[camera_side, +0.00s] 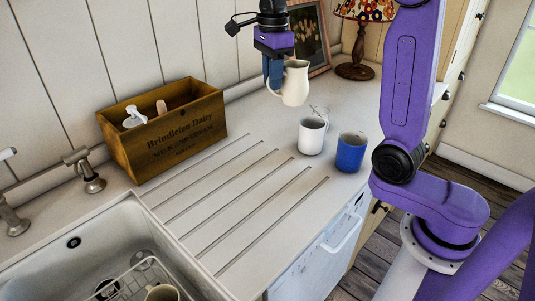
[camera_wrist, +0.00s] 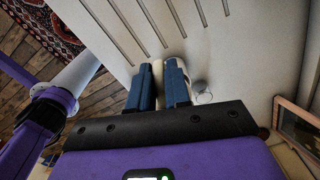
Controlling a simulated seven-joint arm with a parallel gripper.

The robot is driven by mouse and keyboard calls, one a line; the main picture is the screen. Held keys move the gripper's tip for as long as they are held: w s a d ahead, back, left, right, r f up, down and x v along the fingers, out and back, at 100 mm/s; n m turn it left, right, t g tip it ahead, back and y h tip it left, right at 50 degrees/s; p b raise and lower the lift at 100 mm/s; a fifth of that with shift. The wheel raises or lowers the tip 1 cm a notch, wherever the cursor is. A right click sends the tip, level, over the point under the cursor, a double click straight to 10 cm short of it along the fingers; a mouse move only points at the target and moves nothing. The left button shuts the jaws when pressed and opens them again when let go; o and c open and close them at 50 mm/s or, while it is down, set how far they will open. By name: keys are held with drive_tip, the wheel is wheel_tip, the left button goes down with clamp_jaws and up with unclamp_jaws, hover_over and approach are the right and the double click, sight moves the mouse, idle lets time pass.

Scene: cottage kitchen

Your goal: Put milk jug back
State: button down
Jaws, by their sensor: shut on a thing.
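The cream milk jug (camera_side: 295,84) hangs upright in my gripper (camera_side: 274,76), above the back of the counter. My gripper is shut on it, with the blue fingers at the jug's left side in the side view. In the wrist view, part of the jug (camera_wrist: 158,72) shows between the two blue fingertips (camera_wrist: 159,85); most of it is hidden there. The wooden crate (camera_side: 165,140), lettered "Brindlelea Dairy", stands on the counter to the left. Its open top shows a white item (camera_side: 134,117) and a pinkish rounded item (camera_side: 161,107) inside.
A white mug (camera_side: 312,136) and a blue mug (camera_side: 351,152) stand on the counter (camera_side: 243,150) below and right of the jug. A lamp (camera_side: 357,62) and a picture frame (camera_side: 312,38) stand at the back. The sink (camera_side: 98,225) is at lower left. The grooved counter between is clear.

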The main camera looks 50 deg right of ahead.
drive_tip(key=s+a+n, duration=0.1)
drive_tip(key=s+n, duration=0.3)
drive_tip(key=s, duration=0.5)
wheel_tip(320, 180, down, 6)
drive_tip(key=shift+w+a+f, duration=0.25)
drive_tip(key=shift+w+f, duration=1.9)
drive_tip(key=shift+w, duration=0.15)
drive_tip(key=shift+w+a+f, duration=0.3)
drive_tip(key=shift+w+f, duration=1.8)
drive_tip(key=shift+w, duration=0.25)
drive_tip(key=shift+w+a+f, duration=0.25)
drive_tip(key=shift+w+f, duration=1.9)
drive_tip(key=shift+w, duration=0.15)
drive_tip(key=shift+f, duration=0.15)
drive_tip(key=c, duration=1.1)
unclamp_jaws()
